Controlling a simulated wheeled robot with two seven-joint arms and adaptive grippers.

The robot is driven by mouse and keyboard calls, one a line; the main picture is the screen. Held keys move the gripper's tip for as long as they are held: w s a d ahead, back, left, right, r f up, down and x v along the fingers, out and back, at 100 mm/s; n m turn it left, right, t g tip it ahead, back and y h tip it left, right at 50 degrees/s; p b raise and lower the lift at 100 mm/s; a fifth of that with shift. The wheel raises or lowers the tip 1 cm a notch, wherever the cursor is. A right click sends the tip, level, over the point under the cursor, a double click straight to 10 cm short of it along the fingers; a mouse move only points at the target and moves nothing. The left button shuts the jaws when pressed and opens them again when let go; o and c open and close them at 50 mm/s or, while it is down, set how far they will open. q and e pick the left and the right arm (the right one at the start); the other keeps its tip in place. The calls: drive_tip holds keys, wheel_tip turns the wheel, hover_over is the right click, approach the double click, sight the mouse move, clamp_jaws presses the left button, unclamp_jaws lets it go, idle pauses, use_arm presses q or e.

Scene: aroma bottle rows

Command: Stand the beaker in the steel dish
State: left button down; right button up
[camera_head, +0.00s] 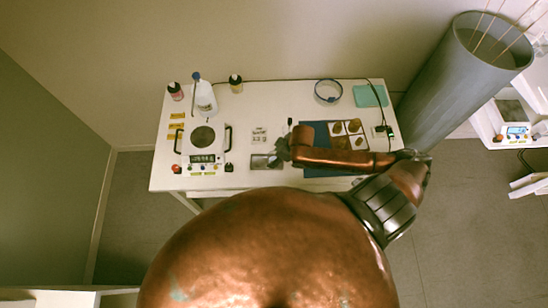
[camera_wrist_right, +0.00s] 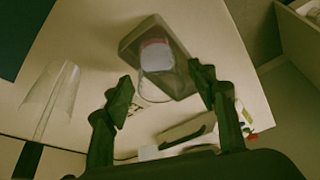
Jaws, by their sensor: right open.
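The steel dish (camera_head: 265,161) is a grey rectangular tray near the table's front edge in the head view. In the right wrist view the dish (camera_wrist_right: 180,84) lies past my fingertips. A clear beaker (camera_wrist_right: 155,88) with a white and red patch appears in that view, overlapping the dish and between my fingers. It seems to stand inside the dish, though its base contact is hard to see. My right gripper (camera_head: 281,150) is open around the beaker; its two fingers (camera_wrist_right: 161,86) are apart. The beaker is not clear in the head view. My left gripper is not in view.

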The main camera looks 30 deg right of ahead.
drive_tip(key=v, duration=1)
drive_tip(key=shift+p, duration=0.3)
drive_tip(key=shift+s, duration=0.1)
